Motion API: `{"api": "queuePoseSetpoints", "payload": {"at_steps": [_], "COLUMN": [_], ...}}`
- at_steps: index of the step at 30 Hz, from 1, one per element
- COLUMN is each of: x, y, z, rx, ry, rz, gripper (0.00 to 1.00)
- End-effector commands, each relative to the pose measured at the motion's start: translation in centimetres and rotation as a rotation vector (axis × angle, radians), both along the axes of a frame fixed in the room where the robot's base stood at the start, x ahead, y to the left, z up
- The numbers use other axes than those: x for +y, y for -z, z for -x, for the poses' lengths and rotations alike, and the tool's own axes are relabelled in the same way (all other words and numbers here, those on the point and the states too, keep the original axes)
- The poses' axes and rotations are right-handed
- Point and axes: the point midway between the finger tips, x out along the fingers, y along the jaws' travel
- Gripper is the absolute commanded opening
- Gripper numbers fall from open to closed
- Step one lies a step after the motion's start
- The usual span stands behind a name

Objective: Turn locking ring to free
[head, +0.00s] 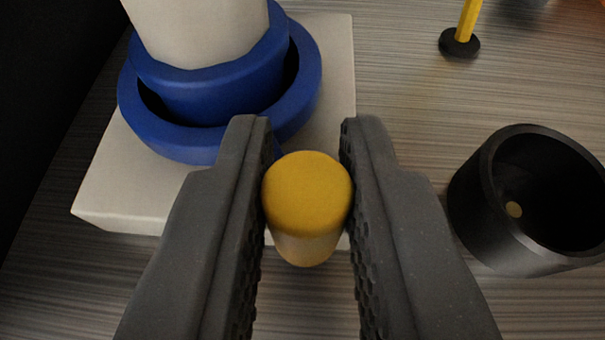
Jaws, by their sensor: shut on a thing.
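A blue ring (185,140) sits around a blue collar (215,95) at the foot of a pale column (200,30). I take the blue ring to be the locking ring. A dark gap shows between ring and collar. My gripper (307,190) is shut on a yellow-topped knob (307,195), with one dark finger on each side. The knob is at the ring's lower right; whether it is joined to the ring is hidden behind the left finger.
The column stands on a pale square base (125,195). A black open cup (520,205) stands close to the right finger. A yellow rod with a black foot (460,43) stands at the upper right. Streaked grey floor (410,90) is bare between them.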

Motion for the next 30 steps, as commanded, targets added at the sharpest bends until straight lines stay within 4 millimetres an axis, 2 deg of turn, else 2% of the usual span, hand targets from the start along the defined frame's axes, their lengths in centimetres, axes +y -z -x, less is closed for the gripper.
{"api": "queuePoseSetpoints", "payload": {"at_steps": [5, 6, 7, 8, 20, 30], "x": [-0.3, -0.3, -0.3, -0.3, -0.1, 0.1], "y": [-0.2, -0.2, -0.2, -0.2, -0.4, -2.1], "z": [0.0, 0.0, 0.0, 0.0, 0.5, 4.6], "rx": [-0.005, -0.005, -0.004, -0.004, -0.003, -0.002], "ry": [0.005, 0.005, 0.005, 0.004, 0.003, 0.001], "rz": [0.0, 0.0, 0.0, 0.0, -0.001, 0.0], "gripper": [0.0, 0.29, 0.37, 0.39, 0.39, 0.39]}}
